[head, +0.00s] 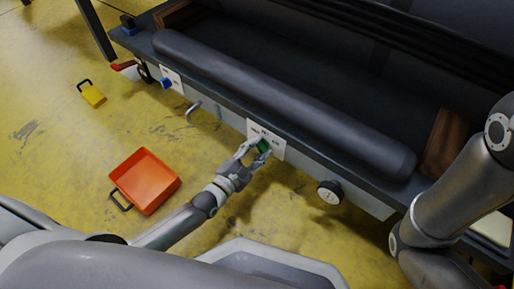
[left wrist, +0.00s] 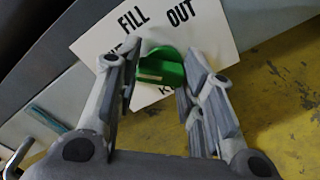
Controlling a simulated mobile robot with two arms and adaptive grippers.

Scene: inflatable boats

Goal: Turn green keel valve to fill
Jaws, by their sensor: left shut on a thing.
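The green keel valve (head: 263,146) sits on a white label plate (head: 279,151) on the front face of the grey bench. My left gripper (head: 258,151) reaches up to it from below. In the left wrist view, the green handle (left wrist: 162,68) lies between the two fingers of the left gripper (left wrist: 163,62), which is shut on it. The plate (left wrist: 220,38) reads FILL and OUT; other words are partly hidden by the fingers. A pale line shows on the handle. My right arm shows at the right of the head view; its gripper is out of view.
A blue valve (head: 167,83) on another plate and a round black-and-white gauge (head: 330,193) are on the same bench front. A bent metal handle (head: 194,107) juts out left of the gripper. An orange tray (head: 146,181) and a yellow box (head: 93,95) lie on the floor.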

